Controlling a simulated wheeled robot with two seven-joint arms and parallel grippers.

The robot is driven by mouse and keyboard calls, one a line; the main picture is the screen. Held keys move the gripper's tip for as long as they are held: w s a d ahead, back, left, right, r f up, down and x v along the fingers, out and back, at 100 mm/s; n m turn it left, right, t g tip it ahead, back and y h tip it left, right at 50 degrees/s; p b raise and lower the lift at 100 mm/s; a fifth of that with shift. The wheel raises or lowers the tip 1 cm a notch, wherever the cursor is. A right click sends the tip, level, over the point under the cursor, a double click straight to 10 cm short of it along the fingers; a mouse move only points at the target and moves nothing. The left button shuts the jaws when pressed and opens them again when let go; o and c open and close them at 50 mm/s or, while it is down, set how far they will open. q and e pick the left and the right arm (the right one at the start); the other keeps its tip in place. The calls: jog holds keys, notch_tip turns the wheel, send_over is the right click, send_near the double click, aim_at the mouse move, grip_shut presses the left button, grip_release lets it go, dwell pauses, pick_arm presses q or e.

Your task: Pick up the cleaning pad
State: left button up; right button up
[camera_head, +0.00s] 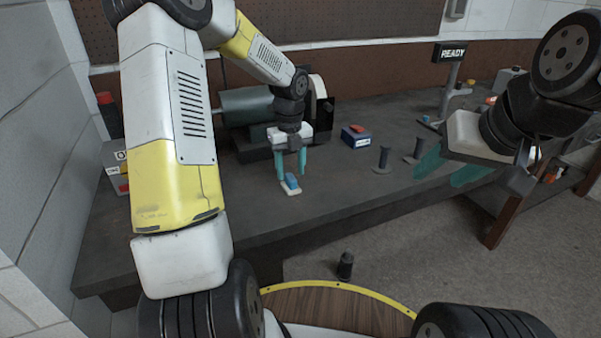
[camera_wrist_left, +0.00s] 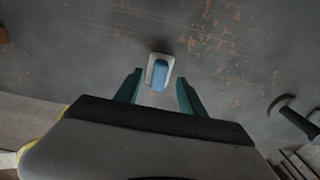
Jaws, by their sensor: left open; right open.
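The cleaning pad (camera_head: 290,185) is a small white base with a blue block on top. It lies on the dark bench (camera_head: 330,205) near its front edge. In the left wrist view the pad (camera_wrist_left: 159,71) lies just beyond the fingertips, roughly centred between them. My left gripper (camera_head: 290,178) points down over the bench at the pad, with its teal fingers apart and nothing held. These fingers also show in the left wrist view (camera_wrist_left: 158,88). My right gripper (camera_head: 443,170) is at the right, near the bench's front edge, open and empty, its teal fingers pointing left.
A blue box with a red top (camera_head: 356,136) stands right of the left gripper. A grey-green cylinder machine (camera_head: 246,105) is behind the left gripper. A READY sign (camera_head: 452,53) stands at the back right.

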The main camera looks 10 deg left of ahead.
aim_at(291, 177)
pick_arm(q)
notch_tip(291, 177, down, 3)
jog(key=shift+s+f, duration=0.1)
jog(key=shift+f, duration=0.1)
jog(key=shift+c, duration=0.2)
grip_shut()
jog(key=shift+r, duration=0.1)
